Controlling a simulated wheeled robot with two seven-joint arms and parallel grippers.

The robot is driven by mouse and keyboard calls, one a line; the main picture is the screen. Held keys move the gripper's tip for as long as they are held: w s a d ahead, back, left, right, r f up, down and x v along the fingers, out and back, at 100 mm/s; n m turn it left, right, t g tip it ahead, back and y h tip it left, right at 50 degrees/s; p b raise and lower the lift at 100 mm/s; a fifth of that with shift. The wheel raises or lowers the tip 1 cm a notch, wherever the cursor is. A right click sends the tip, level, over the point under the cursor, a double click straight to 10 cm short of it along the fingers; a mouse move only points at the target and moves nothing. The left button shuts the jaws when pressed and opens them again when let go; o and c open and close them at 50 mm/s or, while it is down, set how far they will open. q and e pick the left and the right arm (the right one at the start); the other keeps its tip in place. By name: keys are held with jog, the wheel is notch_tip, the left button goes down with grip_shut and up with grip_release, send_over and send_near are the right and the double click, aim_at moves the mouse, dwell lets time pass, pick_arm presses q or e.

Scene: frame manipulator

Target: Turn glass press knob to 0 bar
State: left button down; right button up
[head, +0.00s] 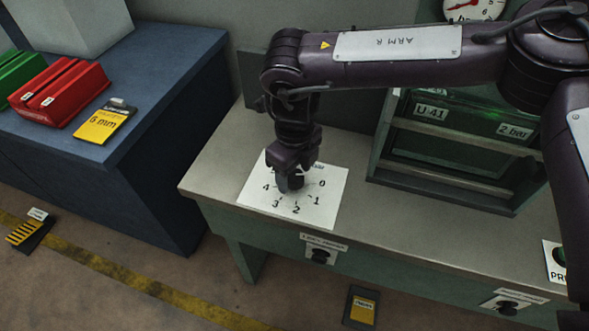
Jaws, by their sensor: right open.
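A white dial plate (325,205) lies on the grey-green bench, marked 0, 1, 2, 3 and 4 around its middle. My right gripper (291,182) points straight down over the middle of this plate, with its open fingers at the dark knob there. The gripper hides most of the knob, so I cannot tell which number it points to or whether the fingers touch it. The green press frame (455,146) behind carries the labels "U-41" and "2 bar". My left gripper is out of view.
A white gauge with a red needle (474,8) is partly visible at the top. Two labelled dark knobs (320,256) (507,307) sit on the bench front. A blue cabinet (170,65) at left bears a red block (60,92) and a "6 mm" card (103,123).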

aim_at(294, 175)
jog(key=shift+r, duration=0.1)
notch_tip(294, 175, up, 8)
jog(key=shift+f+b, duration=0.2)
jog(key=shift+b, duration=0.2)
dwell(0.4)
